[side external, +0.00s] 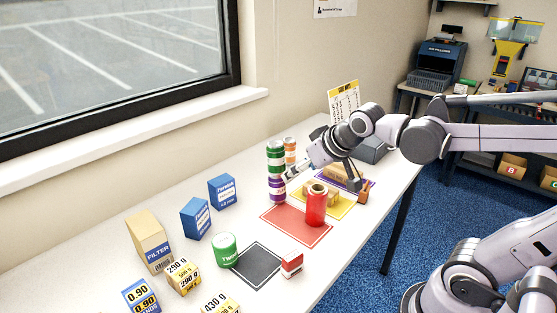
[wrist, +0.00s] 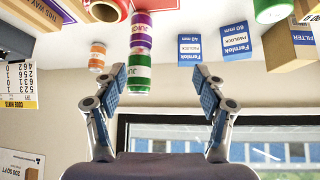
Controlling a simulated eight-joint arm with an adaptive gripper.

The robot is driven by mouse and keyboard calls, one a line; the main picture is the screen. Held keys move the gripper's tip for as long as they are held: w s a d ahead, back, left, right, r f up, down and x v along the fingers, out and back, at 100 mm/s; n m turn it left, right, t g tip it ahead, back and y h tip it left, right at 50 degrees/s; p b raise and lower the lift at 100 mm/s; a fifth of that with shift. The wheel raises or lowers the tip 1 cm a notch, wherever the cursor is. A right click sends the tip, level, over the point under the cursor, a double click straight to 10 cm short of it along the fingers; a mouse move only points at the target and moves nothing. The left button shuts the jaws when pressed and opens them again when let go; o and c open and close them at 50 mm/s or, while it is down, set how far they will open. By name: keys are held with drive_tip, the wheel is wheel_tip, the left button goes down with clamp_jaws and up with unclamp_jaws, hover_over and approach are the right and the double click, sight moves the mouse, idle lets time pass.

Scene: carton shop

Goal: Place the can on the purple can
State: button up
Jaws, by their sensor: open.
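The purple can (side external: 277,190) stands upright on the table, also seen in the wrist view (wrist: 140,41). A green can (side external: 276,158) sits upright on top of it, roughly in line; the wrist view shows it upside down (wrist: 138,74). An orange can (side external: 290,147) stands just behind the stack and is also in the wrist view (wrist: 97,57). My gripper (wrist: 160,72) is open and empty, to the right of the stack in the side view. In the wrist view the green can shows between the fingers, nearer the left one; contact cannot be told.
A red cylinder (side external: 316,206) stands on the red mat (side external: 283,229). Behind it are tan items on a yellow mat (side external: 335,209). A green tin (side external: 225,250), blue padlock boxes (side external: 222,191) and a filter carton (side external: 147,240) stand at left. A black mat (side external: 262,266) is bare.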

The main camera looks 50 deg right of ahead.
drive_tip(key=s+a+f+n+g+y, duration=0.1)
drive_tip(key=s+a+f+n, duration=0.1)
drive_tip(key=s+a+f, duration=0.2)
drive_tip(key=s, duration=0.3)
drive_tip(key=shift+s+a+f+y, duration=0.2)
drive_tip(key=shift+s+a+y, duration=0.1)
